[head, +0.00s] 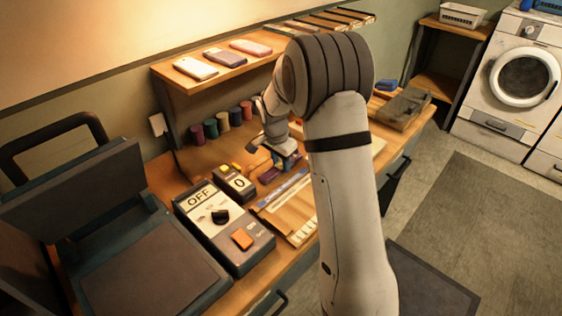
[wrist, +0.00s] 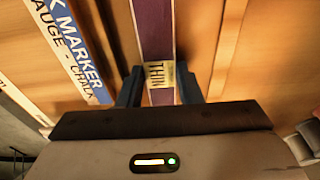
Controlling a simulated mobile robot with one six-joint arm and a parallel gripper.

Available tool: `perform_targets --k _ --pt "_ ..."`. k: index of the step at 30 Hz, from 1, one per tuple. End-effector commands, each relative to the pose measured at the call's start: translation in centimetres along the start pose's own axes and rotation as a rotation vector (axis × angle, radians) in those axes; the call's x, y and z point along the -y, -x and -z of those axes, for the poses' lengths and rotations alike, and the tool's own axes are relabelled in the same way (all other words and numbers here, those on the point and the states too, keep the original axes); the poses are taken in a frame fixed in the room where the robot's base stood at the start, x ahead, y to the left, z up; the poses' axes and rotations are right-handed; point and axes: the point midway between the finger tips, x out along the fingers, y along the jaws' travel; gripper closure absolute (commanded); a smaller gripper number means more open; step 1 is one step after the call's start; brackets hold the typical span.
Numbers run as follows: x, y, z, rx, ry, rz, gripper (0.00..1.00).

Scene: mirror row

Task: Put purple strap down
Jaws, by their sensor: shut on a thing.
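The purple strap (wrist: 154,28) is a narrow flat strip with a cream band marked "THIN", and it runs up the middle of the wrist view. My gripper (wrist: 158,82) is shut on it at the cream band, one dark finger on each side. In the head view my gripper (head: 283,158) is low over the wooden bench (head: 163,173). A small purple piece (head: 268,175) shows beneath it, mostly hidden by the gripper. I cannot tell whether the strap touches the bench.
A marker gauge strip (wrist: 78,50) lies left of the strap. A control box marked "OFF" (head: 225,228) and a smaller box showing 0 (head: 235,184) stand nearby. Several coloured spools (head: 222,122) line the back under a shelf (head: 215,68) with phones. A grey tool (head: 402,107) sits at right.

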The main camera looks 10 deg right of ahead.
Motion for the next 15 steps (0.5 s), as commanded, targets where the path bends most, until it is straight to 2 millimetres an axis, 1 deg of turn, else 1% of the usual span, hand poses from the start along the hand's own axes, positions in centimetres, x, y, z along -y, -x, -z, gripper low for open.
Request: perform_targets --k 4,5,12,15 --pt "-0.02 -0.41 -0.04 0.0 -0.001 0.0 0.95" --pt "-0.03 -0.4 -0.03 0.0 -0.001 0.0 0.67" --pt "-0.05 -0.29 0.01 0.001 -0.002 -0.001 0.48" --pt "-0.06 -0.28 0.02 0.001 -0.002 -0.001 0.46"
